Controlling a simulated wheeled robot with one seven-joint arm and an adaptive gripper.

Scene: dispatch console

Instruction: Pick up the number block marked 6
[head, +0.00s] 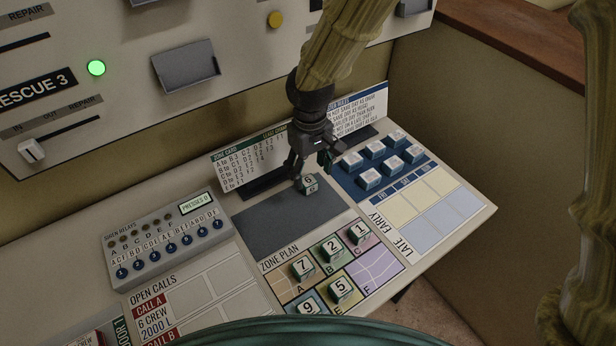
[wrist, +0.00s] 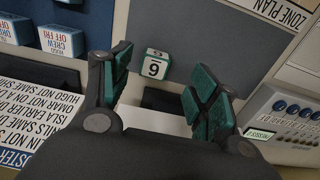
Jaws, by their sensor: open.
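The number block marked 6 (head: 307,185) is a small white-topped block with green sides. It sits on the dark grey pad (head: 265,222) near its back right edge. In the wrist view the same block (wrist: 153,66) appears turned, so its mark looks like a 9. My gripper (head: 311,170) is open and points down over the block. In the wrist view its two green-padded fingers (wrist: 160,75) are on either side of the block in the picture, with gaps to both. I cannot tell whether the fingertips are down at the block's height.
Blocks 7 (head: 302,268), 2 (head: 332,248), 1 (head: 359,233), 5 (head: 341,289) and 9 (head: 308,307) stand on the zone plan. Several blue blocks (head: 369,179) stand to the right. The zone card (head: 247,160) stands upright behind the pad. The pad's front is clear.

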